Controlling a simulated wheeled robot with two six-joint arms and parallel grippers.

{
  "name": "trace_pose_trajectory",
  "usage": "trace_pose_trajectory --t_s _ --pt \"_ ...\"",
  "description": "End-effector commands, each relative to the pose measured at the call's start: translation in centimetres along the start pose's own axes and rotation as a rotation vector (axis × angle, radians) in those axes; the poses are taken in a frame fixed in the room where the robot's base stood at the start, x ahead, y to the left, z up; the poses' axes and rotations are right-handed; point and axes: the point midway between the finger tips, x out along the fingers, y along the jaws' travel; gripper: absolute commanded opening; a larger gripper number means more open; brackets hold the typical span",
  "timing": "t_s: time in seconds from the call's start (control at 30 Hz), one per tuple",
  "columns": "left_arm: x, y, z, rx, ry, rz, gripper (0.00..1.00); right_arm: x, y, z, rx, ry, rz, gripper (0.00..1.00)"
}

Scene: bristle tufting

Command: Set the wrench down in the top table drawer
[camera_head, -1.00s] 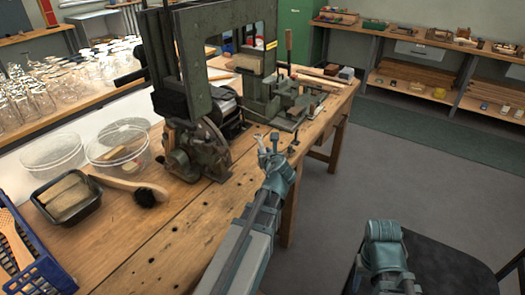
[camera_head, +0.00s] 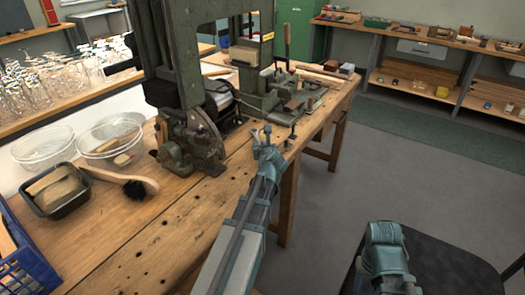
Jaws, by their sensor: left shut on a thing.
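My left gripper (camera_head: 265,138) is shut over the right part of the wooden workbench (camera_head: 150,245), near its front edge. A small pale metal piece shows at its fingertips; it may be the wrench, but its shape is too small to make out. My left arm comes up from the bottom of the picture. Part of my right arm shows at the lower right, but its gripper fingers are not visible. No drawer of the workbench can be seen.
A green machine (camera_head: 192,140) stands on the workbench, with a clamp fixture (camera_head: 262,95) behind my left gripper. A brush (camera_head: 135,187), a black tray (camera_head: 55,190), clear bowls (camera_head: 108,140) and a blue crate (camera_head: 28,265) are at left. Open floor (camera_head: 400,165) lies right.

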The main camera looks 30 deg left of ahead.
Motion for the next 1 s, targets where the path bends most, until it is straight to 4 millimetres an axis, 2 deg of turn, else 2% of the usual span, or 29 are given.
trace_pose_trajectory --t_s 0.33,0.37,0.5,0.87,1.0 --pt "0.1 0.0 -0.3 0.000 -0.001 -0.001 0.00 0.3 0.0 0.0 0.000 0.000 0.000 0.50" --pt "0.1 0.0 -0.2 0.000 0.000 0.000 0.28 0.2 0.0 0.0 0.000 0.000 0.000 0.50" --pt "0.1 0.0 -0.1 0.000 0.000 0.000 0.53 0.1 0.0 0.0 0.000 0.000 0.000 0.50" --pt "-0.1 0.0 0.2 0.000 0.000 0.000 0.54 -0.3 0.0 0.0 0.000 0.000 0.000 0.50" --pt "-2.3 0.0 0.3 0.000 0.000 -0.002 0.54 -1.1 0.1 0.1 0.000 0.000 0.000 0.50"
